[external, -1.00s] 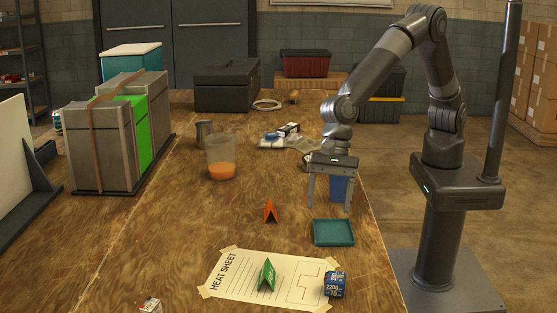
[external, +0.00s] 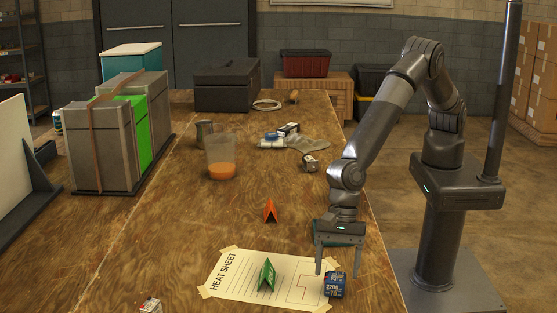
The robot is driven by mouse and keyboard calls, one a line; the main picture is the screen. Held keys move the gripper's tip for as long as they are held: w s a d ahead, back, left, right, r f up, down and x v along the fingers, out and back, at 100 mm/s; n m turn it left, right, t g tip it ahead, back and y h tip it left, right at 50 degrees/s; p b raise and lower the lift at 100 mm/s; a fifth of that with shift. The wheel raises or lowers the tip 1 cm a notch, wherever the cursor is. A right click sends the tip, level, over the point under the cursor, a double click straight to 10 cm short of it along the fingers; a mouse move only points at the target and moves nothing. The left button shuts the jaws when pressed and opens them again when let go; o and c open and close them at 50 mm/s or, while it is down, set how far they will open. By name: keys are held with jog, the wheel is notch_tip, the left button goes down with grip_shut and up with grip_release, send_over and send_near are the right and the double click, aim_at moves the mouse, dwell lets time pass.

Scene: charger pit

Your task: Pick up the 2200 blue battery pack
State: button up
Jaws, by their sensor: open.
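The 2200 blue battery pack (external: 334,287) is a small blue box with white "2200" lettering. It sits upright at the right edge of the white heat sheet (external: 235,275), near the table's front right. My gripper (external: 338,273) is open and points down. Its fingertips appear on either side of the pack's top in the picture, just above or behind it. I cannot tell the exact height or depth gap. Nothing shows held between the fingers.
A green tent card (external: 267,275) stands on the sheet left of the pack, and an orange one (external: 270,210) stands farther back. A teal tray (external: 349,240) is mostly hidden behind my gripper. A beaker of orange liquid (external: 221,160) stands farther left.

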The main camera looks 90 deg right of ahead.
aim_at(336, 276)
jog(key=x, duration=0.3)
jog(key=shift+f, duration=0.1)
jog(key=shift+a, duration=0.1)
jog(key=shift+c, duration=0.6)
jog(key=c, duration=1.1)
